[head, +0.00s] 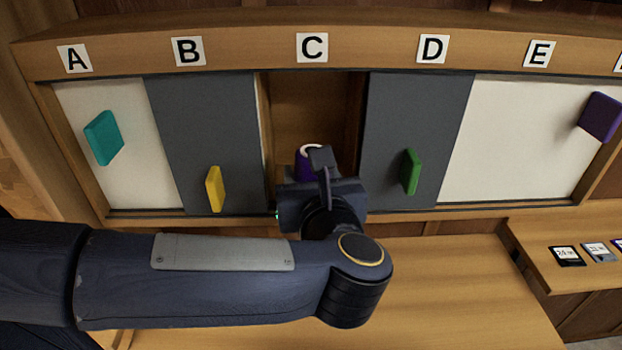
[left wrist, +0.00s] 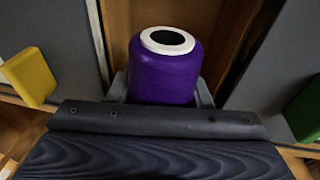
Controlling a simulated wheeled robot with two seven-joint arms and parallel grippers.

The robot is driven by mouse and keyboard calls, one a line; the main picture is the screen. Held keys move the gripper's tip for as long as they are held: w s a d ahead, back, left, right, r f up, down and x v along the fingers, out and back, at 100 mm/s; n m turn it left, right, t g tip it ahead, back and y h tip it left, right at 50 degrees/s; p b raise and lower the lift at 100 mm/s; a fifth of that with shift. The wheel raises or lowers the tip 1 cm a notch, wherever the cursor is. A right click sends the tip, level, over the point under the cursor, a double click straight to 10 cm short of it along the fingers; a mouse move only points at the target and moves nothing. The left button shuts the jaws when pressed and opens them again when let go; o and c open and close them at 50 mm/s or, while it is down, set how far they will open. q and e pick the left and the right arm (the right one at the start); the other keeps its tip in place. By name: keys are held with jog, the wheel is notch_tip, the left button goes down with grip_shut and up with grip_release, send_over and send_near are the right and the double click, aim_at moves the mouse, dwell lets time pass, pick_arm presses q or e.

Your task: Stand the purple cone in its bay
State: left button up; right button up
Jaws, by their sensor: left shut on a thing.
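The purple cone (head: 301,168) is a purple spool with a white ring on top. It stands upright, in or at the mouth of the open bay C (head: 310,110). My left gripper (head: 309,180) is shut on the cone, and it hides the cone's lower part in the head view. In the left wrist view the cone (left wrist: 165,70) sits between the two fingers of my left gripper (left wrist: 162,90). I cannot tell whether its base touches the bay floor. My right gripper is not in view.
Grey sliding panels with a yellow handle (head: 215,189) and a green handle (head: 411,172) flank the bay. White panels carry a teal handle (head: 103,138) and a purple handle (head: 600,117). A lower shelf (head: 540,240) with small labels is at the right.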

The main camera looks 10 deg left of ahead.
pick_arm(q)
jog(key=p+x, duration=0.1)
jog(key=x, duration=0.2)
jog(key=d+r+p+x, duration=0.1)
jog(key=x, duration=0.3)
jog(key=w+p+x, duration=0.1)
jog(key=p+x, duration=0.1)
jog(key=x, duration=0.2)
jog(key=shift+s+d+r, duration=0.1)
jog(key=shift+d+r, duration=0.05)
jog(key=shift+r, duration=0.2)
jog(key=shift+w+f+b, duration=0.25)
jog(key=shift+f+b, duration=0.5)
jog(key=shift+b, duration=0.25)
jog(key=o, duration=1.1)
jog(key=shift+s, duration=0.1)
jog(key=shift+s+d+b, duration=0.15)
jog(key=shift+s+b, duration=0.15)
jog(key=shift+s, duration=0.25)
jog(key=shift+s+a+f+b+v, duration=0.25)
jog(key=shift+b+v, duration=0.6)
jog(key=shift+v, duration=1.4)
jog(key=shift+s+a+f+b+v, duration=0.1)
jog(key=shift+a+f+b+v, duration=0.45)
jog(key=shift+v, duration=1.75)
jog(key=shift+s+a+b+v, duration=0.15)
jog(key=shift+b+v, duration=0.95)
jog(key=shift+v, duration=1.15)
